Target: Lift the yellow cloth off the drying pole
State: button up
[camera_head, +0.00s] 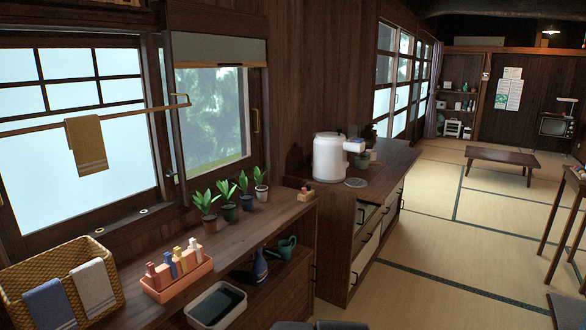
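The yellow cloth (88,148) is mustard-coloured with pale stripes near its lower edge. It hangs folded over the drying pole (140,107), in front of the window at the left. The pole is thin and wooden and runs from the left picture edge to a brass-coloured bracket near the window frame. The cloth hangs free, with nothing else touching it in this view. My gripper is not in view. A dark rounded shape at the bottom edge is cut off, and I cannot tell what it is.
Below the pole, a wooden counter bears a wicker basket (100,262) with blue and white cloths over its rim, a pink tray (178,284) of bottles, and several potted plants (228,206). A white appliance (329,157) stands farther right. Tatami floor (430,230) lies open at right.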

aim_at(83, 134)
jog(key=u, duration=1.3)
